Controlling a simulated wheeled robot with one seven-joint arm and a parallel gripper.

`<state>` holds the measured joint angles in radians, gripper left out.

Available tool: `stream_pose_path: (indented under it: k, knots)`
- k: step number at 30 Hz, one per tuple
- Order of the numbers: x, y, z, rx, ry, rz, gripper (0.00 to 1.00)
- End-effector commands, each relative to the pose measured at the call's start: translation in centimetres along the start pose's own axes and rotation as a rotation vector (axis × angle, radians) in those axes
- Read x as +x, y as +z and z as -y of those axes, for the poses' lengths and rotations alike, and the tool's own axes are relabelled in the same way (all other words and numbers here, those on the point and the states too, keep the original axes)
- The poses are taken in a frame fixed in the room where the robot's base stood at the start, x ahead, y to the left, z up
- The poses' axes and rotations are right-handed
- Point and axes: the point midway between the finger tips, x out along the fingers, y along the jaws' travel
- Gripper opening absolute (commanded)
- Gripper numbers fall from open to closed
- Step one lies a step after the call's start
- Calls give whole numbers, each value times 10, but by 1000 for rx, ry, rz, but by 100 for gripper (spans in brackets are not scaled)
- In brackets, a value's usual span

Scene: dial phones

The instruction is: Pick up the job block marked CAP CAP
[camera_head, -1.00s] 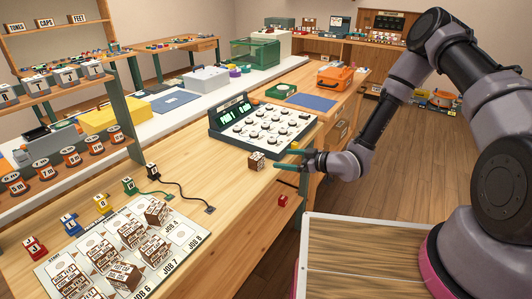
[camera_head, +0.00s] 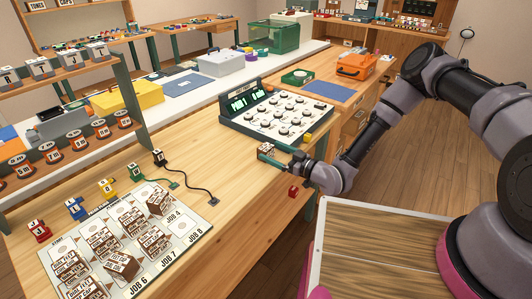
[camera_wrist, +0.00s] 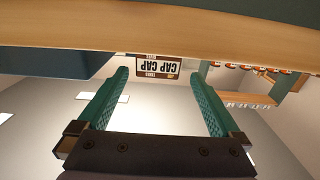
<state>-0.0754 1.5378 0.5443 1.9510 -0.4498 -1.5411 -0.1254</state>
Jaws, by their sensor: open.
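The small brown-and-white block (camera_head: 266,149) stands on the wooden bench, in front of the dial console. In the wrist view, which is upside down, its label (camera_wrist: 157,68) reads CAP CAP. My gripper (camera_head: 271,154) is at this block, low over the bench near its front edge. The green fingers (camera_wrist: 160,78) are spread apart in the wrist view, and the block shows between their tips. Nothing shows that the fingers press on it. The block's lower part is partly hidden by a finger in the head view.
The dial console (camera_head: 275,116) stands just behind the block. A job board (camera_head: 172,236) with several brown blocks lies at the front left. Bare bench top lies left of my gripper.

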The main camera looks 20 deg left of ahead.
Motion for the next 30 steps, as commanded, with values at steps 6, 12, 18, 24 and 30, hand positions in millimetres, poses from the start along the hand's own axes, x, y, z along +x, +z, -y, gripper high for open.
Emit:
stream_pose_path:
  k: [6, 12, 18, 24, 30]
  knots:
    - [33, -2, -4, -3, -2, -2, 100]
    - [41, -2, -4, -1, -1, -1, 100]
    - [40, -2, -4, -1, -1, -1, 73]
    - [40, -2, -4, -1, -1, -1, 10]
    - [40, -3, -4, -1, -1, -1, 10]
